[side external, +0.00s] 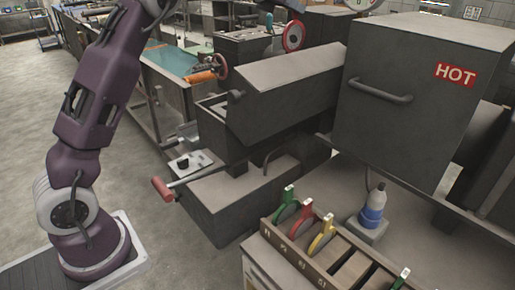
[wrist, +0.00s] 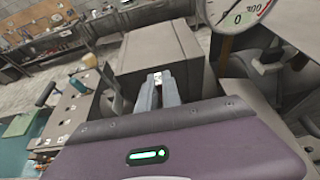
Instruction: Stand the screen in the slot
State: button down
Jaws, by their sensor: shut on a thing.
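In the wrist view my gripper (wrist: 158,88) has its two grey fingers close together, shut on a small piece with a pale tip. It looks like the tab of a screen; the rest of it is hidden behind the fingers. In the side view my gripper is out of frame past the top edge. There a slotted rack (side external: 297,260) stands at the bottom, its slots marked along the front. Green (side external: 286,207), red (side external: 302,221) and yellow (side external: 322,236) screens stand upright in it. Another green-tabbed piece (side external: 401,279) shows farther right. Dark slots between look empty.
A large box marked HOT (side external: 410,100) with a bar handle overhangs behind the rack. A red-handled lever (side external: 163,188) juts from the grey machine. A dial gauge (wrist: 238,14) is close by in the wrist view.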

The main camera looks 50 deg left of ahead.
aim_at(292, 49)
notch_tip(292, 49, down, 12)
jog(key=shift+r, duration=0.1)
notch_tip(292, 49, up, 12)
jog(key=shift+r, duration=0.15)
notch_tip(292, 49, down, 18)
jog(key=c, duration=1.5)
grip_release()
jog(key=shift+r, duration=0.15)
jog(key=shift+c, duration=0.2)
